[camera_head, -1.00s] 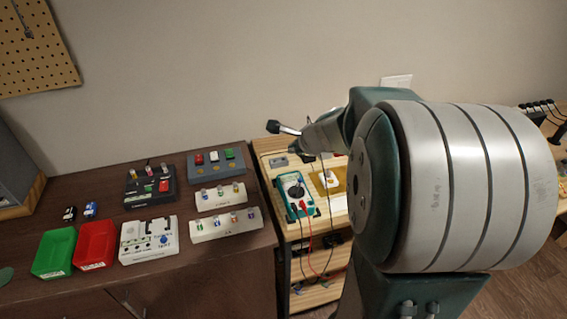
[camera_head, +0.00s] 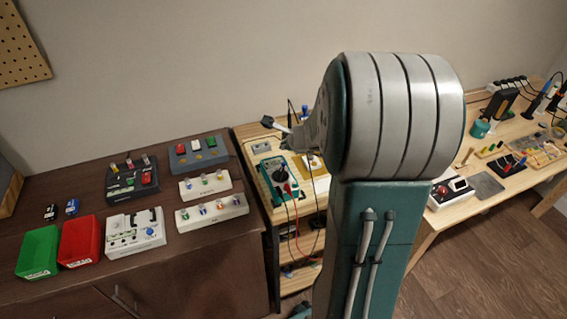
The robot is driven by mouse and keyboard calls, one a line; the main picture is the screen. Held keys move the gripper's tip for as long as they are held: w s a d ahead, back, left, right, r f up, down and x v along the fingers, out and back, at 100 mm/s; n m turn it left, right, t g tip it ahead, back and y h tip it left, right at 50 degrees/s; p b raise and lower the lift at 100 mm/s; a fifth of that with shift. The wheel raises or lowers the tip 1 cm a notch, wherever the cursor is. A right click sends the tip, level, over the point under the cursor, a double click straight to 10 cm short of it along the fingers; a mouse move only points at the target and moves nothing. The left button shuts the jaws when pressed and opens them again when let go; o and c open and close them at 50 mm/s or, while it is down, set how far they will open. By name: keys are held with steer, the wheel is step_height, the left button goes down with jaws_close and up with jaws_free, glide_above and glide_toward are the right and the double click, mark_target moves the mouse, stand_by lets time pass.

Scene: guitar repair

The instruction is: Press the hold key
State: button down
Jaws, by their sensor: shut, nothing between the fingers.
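The multimeter (camera_head: 279,181), teal with a pale face, a dial and a small screen, lies on the wooden bench left of my arm. Red and black leads run from its near end. The hold key is too small to make out. My gripper (camera_head: 288,142) shows only as a small dark shape at the end of my tapering wrist, near the far end of the multimeter. It is shut and holds nothing. My large forearm hides much of the bench behind it. I cannot tell whether the gripper touches the multimeter.
A dark cabinet on the left carries a green bin (camera_head: 38,253), a red bin (camera_head: 80,241), a white device (camera_head: 136,233) and several button panels. A small grey box (camera_head: 261,147) lies beyond the multimeter. A longer bench with tools stands at right; bare floor (camera_head: 480,262) lies before it.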

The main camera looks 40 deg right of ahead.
mark_target(285, 164)
steer(key=shift+f, duration=2)
steer(key=shift+f, duration=0.15)
steer(key=shift+f, duration=0.2)
steer(key=shift+f, duration=0.45)
stand_by(0.4)
steer(key=shift+r, duration=0.9)
steer(key=shift+r, duration=2.5)
